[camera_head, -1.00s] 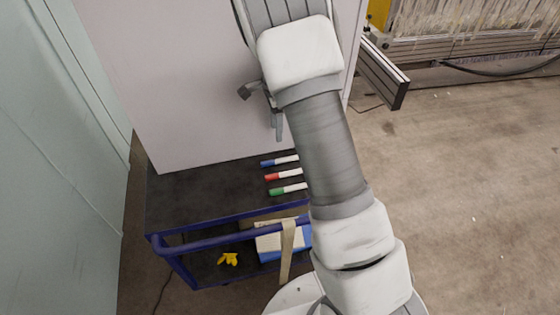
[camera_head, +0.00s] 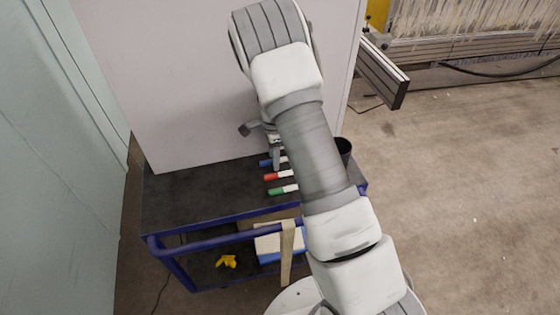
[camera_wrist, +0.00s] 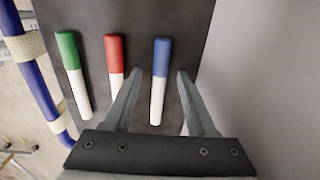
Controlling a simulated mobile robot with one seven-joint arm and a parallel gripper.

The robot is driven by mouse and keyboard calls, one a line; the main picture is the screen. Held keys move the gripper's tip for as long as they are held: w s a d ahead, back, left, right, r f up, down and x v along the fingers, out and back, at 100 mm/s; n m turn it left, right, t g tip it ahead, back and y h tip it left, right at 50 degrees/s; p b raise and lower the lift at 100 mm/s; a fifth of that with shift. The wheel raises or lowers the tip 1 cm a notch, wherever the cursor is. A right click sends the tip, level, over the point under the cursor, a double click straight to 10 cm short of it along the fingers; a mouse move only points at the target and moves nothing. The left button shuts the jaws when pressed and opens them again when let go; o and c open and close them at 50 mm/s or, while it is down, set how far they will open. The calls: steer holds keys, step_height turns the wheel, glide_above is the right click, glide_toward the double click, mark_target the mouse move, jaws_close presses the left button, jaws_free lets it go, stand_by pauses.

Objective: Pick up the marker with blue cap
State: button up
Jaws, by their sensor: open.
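The marker with blue cap (camera_wrist: 161,70) lies on the dark cart top (camera_head: 190,196), with its white body toward my gripper in the wrist view. In the head view its blue cap (camera_head: 265,163) shows, and my gripper and arm hide part of the rest. My gripper (camera_wrist: 160,75) is open and empty, its two fingers appearing on either side of the blue marker's white body. The wrist view does not show clearly how high the fingers are above the cart top.
A red-capped marker (camera_wrist: 114,60) and a green-capped marker (camera_wrist: 70,65) lie beside the blue one, the red close to one finger. A white panel (camera_head: 190,90) rises behind the cart. A black cup (camera_head: 344,150) stands at the cart's right end. The left cart top is clear.

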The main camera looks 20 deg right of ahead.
steer(key=shift+c, duration=0.3)
jaws_close()
stand_by(0.3)
